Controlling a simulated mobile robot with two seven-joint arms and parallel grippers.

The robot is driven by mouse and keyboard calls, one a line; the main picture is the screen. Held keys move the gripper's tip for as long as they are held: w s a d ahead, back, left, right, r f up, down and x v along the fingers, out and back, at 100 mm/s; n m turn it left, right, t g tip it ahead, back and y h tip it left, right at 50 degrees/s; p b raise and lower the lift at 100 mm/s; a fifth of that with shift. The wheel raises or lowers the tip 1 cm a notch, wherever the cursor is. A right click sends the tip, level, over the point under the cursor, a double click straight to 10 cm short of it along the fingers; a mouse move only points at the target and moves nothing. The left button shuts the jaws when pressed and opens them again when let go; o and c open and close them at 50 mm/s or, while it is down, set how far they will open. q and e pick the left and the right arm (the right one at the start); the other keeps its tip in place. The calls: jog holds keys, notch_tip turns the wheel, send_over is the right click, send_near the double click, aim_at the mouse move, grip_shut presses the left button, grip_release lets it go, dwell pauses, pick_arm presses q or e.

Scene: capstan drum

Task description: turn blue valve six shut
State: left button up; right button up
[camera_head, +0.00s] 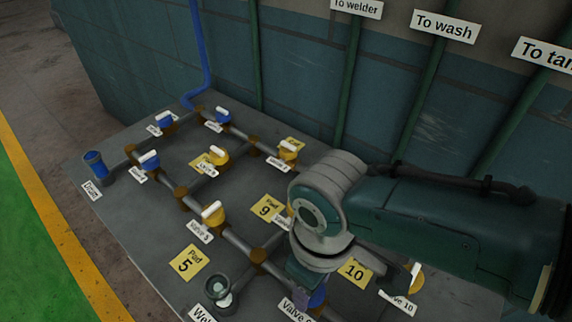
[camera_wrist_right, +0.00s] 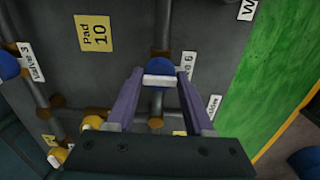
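The blue valve with a white bar handle (camera_wrist_right: 158,80) is in the middle of the right wrist view, beside a partly hidden label ending in 6 (camera_wrist_right: 187,62). My right gripper (camera_wrist_right: 160,73) is open, with one purple finger on each side of this valve. The white handle lies across the gap, its ends close to the fingers; I cannot tell whether they touch. My left gripper is in neither view.
Yellow valves (camera_head: 213,213) and other blue valves (camera_head: 149,160) stand on the pipe grid of the grey panel. A Pad 10 plate (camera_wrist_right: 94,33) and a Valve 3 label (camera_wrist_right: 31,62) are near my right gripper. A teal wall (camera_head: 300,60) with green pipes rises behind.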

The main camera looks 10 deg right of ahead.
jog(key=o, duration=0.4)
jog(key=shift+r, duration=0.1)
jog(key=shift+r+p, duration=0.3)
jog(key=shift+r, duration=0.05)
notch_tip(320, 180, up, 9)
jog(key=p, duration=0.3)
